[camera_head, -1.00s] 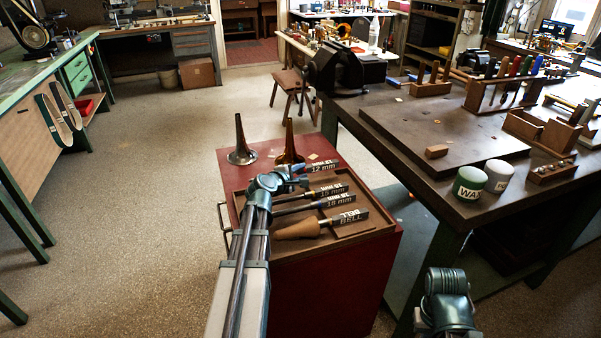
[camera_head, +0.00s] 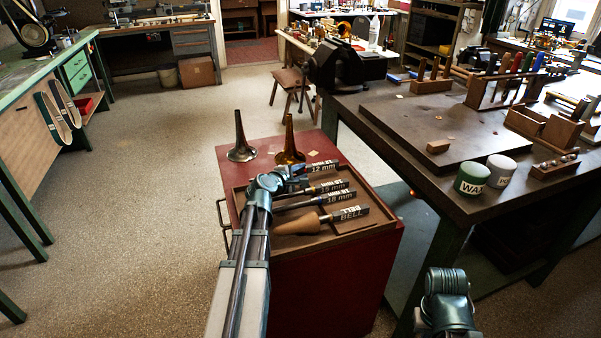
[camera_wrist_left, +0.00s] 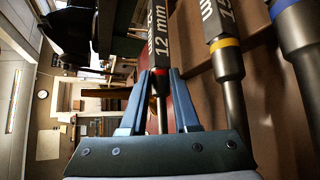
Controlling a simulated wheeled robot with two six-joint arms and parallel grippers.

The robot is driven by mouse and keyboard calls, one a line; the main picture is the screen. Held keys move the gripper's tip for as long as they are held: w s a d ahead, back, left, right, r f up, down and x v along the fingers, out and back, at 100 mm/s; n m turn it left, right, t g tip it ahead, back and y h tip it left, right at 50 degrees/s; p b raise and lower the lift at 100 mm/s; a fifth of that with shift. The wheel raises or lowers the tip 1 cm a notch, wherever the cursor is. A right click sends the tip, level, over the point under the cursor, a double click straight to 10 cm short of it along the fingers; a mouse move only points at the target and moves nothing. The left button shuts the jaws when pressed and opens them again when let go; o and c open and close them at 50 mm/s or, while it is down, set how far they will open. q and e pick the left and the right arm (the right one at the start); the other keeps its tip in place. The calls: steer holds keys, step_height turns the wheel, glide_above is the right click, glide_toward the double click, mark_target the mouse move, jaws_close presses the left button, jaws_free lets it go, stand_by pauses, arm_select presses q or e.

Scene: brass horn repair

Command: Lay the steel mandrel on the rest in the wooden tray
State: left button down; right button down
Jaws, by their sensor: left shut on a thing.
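The steel mandrel labelled 12 mm (camera_head: 322,167) is at the far side of the wooden tray (camera_head: 380,221). My left gripper (camera_head: 299,179) is shut on it. In the left wrist view the 12 mm mandrel (camera_wrist_left: 158,42), with a red band, runs between the two blue fingers of the gripper (camera_wrist_left: 160,76). I cannot tell whether it touches the tray or its rest. The 15 mm mandrel (camera_head: 333,187) and the 18 mm mandrel (camera_head: 340,197) lie nearer in the tray. My right gripper's fingers are out of view; only part of that arm shows.
The bell mandrel (camera_head: 300,222), with a wooden cone, lies nearest in the tray. Two bell-shaped horn parts (camera_head: 241,150) (camera_head: 290,152) stand behind the tray on the red cabinet (camera_head: 335,290). A dark workbench (camera_head: 375,135) stands to the right. The floor at left is clear.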

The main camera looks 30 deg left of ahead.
arm_select(q)
steer(key=shift+f+b, duration=0.9)
steer(key=shift+f, duration=0.05)
stand_by(0.9)
steer(key=c, duration=0.6)
jaws_free()
steer(key=shift+d, duration=0.1)
steer(key=shift+f, duration=0.1)
steer(key=shift+s, duration=0.1)
